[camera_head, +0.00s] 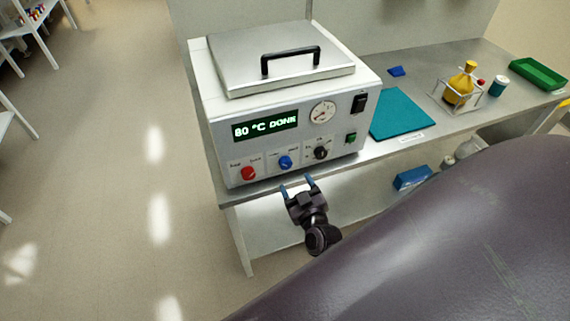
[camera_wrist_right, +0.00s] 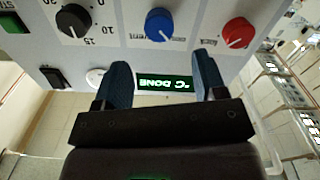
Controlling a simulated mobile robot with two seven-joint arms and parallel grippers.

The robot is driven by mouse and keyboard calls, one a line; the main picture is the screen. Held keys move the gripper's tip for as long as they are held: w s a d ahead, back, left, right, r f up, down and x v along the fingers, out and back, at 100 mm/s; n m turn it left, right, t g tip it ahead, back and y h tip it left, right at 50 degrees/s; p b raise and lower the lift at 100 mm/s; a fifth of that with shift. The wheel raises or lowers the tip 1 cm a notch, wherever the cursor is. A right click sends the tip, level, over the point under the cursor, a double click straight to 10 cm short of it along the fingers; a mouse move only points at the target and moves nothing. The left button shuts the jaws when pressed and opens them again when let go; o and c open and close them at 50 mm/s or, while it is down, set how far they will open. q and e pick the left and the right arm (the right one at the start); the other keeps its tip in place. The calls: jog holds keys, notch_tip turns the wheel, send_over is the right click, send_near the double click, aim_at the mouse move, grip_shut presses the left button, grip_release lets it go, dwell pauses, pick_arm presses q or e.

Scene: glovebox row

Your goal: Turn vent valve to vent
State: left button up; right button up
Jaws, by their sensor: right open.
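A white vacuum-oven-like unit (camera_head: 290,110) has a red knob (camera_head: 248,173), a blue knob (camera_head: 285,162) and a black dial (camera_head: 320,153) low on its front. My right gripper (camera_head: 297,187) is open and empty, just in front of and below the blue knob. In the right wrist view, turned upside down, the blue knob (camera_wrist_right: 159,24) lies ahead between the open fingers (camera_wrist_right: 162,70), apart from them. The red knob (camera_wrist_right: 237,33) is to its right, the black dial (camera_wrist_right: 73,20) to its left.
The green display (camera_head: 265,127) reads "80 °C DONE", beside a round gauge (camera_head: 323,111). The unit stands on a grey bench (camera_head: 375,151) with a teal mat (camera_head: 401,113), a yellow flask (camera_head: 461,84) and a green tray (camera_head: 538,73). A blue box (camera_head: 412,178) is on the lower shelf.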

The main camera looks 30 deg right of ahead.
aim_at(287, 165)
jog(key=x, duration=0.8)
jog(key=c, duration=0.9)
jog(key=shift+c, duration=0.2)
